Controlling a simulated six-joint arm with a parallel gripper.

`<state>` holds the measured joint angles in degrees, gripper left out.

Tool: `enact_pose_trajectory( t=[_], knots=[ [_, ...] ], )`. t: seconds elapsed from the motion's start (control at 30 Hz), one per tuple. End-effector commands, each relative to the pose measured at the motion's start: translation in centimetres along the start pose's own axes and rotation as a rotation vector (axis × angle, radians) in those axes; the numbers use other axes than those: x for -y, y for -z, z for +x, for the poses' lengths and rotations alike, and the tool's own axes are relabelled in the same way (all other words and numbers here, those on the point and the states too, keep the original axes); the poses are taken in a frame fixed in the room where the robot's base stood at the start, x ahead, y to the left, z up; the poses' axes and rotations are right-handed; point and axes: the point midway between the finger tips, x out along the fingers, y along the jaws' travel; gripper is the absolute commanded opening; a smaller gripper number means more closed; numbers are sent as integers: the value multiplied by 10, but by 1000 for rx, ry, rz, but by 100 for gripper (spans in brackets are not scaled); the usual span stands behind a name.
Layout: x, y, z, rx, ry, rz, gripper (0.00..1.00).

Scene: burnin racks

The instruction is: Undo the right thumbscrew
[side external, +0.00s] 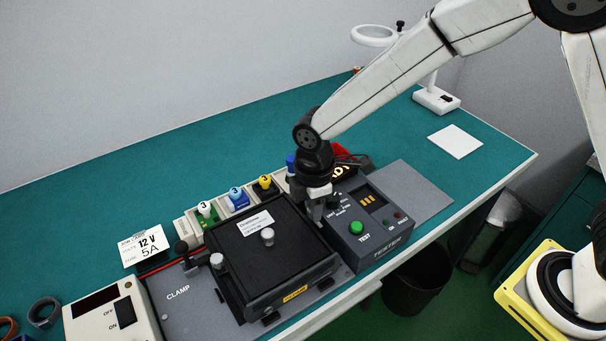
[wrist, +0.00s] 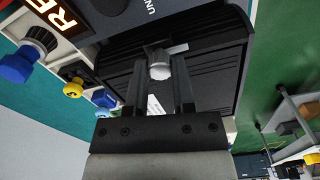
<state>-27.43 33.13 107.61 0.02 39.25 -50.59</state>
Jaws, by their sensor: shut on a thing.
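The black lidded fixture (side external: 262,262) sits on a grey plate marked CLAMP. My gripper (side external: 315,212) points down at the lid's right edge, beside the tester. In the wrist view my gripper (wrist: 159,75) has its two dark fingers on either side of a silver knob, the right thumbscrew (wrist: 159,68), and is shut on it. In the side view the gripper hides this thumbscrew. The left thumbscrew (side external: 217,261) stands at the lid's left edge. A silver knob (side external: 267,237) stands on the lid's middle.
The tester (side external: 372,235) with a green button stands close right of my gripper. Numbered plugs (side external: 235,195) stand in a row behind the fixture. A power box (side external: 108,316) is at the front left. A 12 V card (side external: 144,243) lies behind the plate. The back left bench is clear.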

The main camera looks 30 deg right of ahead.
Motion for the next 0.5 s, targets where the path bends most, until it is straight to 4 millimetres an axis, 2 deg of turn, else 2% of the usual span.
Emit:
enact_pose_trajectory(
  t=[0.3,0.33,0.4,0.43,0.5],
  knots=[
    [0,-1,0,2,1,-1,0],
    [0,-1,0,2,1,-1,41],
    [0,-1,0,1,1,-1,63],
    [0,-1,0,1,1,-1,67],
    [0,0,0,1,1,0,67]
  ],
)
